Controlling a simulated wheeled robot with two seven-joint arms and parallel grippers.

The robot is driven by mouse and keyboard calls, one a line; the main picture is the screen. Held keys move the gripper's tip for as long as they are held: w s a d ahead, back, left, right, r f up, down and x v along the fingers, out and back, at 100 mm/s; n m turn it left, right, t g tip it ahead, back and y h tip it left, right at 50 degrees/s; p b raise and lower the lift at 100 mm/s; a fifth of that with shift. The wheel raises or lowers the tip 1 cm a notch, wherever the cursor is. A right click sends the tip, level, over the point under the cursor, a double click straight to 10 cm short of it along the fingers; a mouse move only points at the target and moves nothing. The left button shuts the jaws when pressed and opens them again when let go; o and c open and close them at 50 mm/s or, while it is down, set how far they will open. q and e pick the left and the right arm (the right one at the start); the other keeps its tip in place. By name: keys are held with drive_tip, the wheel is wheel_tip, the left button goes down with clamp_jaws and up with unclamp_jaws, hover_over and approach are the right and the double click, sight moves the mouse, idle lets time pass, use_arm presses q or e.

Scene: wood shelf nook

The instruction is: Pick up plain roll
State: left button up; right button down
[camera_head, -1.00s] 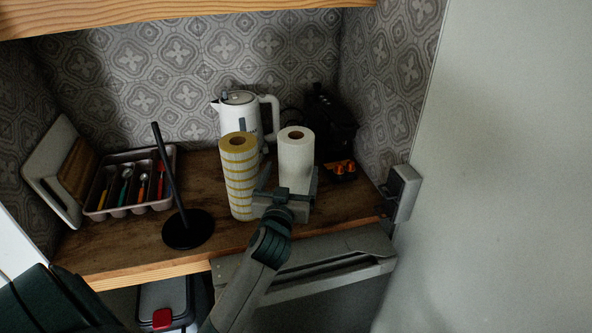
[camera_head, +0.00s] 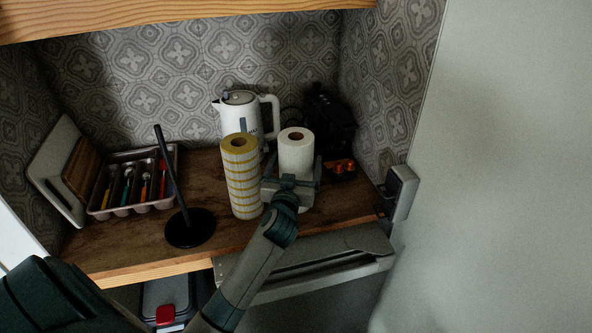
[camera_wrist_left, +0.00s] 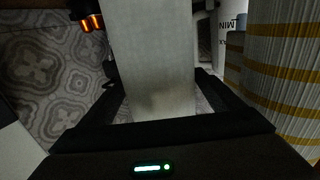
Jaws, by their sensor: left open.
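The plain white roll (camera_head: 296,152) stands upright on the wooden shelf, to the right of a roll with yellow stripes (camera_head: 241,180). My left gripper (camera_head: 294,168) is open at the lower part of the plain roll, with one finger on each side of it. In the left wrist view the plain roll (camera_wrist_left: 150,60) fills the space between the open fingers (camera_wrist_left: 163,90); I cannot tell whether they touch it. The striped roll (camera_wrist_left: 285,75) is close beside the right-hand finger there. The plain roll's base is hidden behind the gripper. My right gripper is not in view.
A white kettle (camera_head: 240,115) stands behind the rolls and a dark appliance (camera_head: 328,125) at the back right. A black stand with a post (camera_head: 190,228), a cutlery tray (camera_head: 131,211) and cutting boards (camera_head: 58,165) are at the left. An open flap (camera_head: 320,262) hangs in front.

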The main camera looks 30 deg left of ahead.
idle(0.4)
use_arm(q)
drive_tip(key=c, duration=1.2)
drive_tip(key=shift+c, duration=0.2)
drive_tip(key=shift+r, duration=0.15)
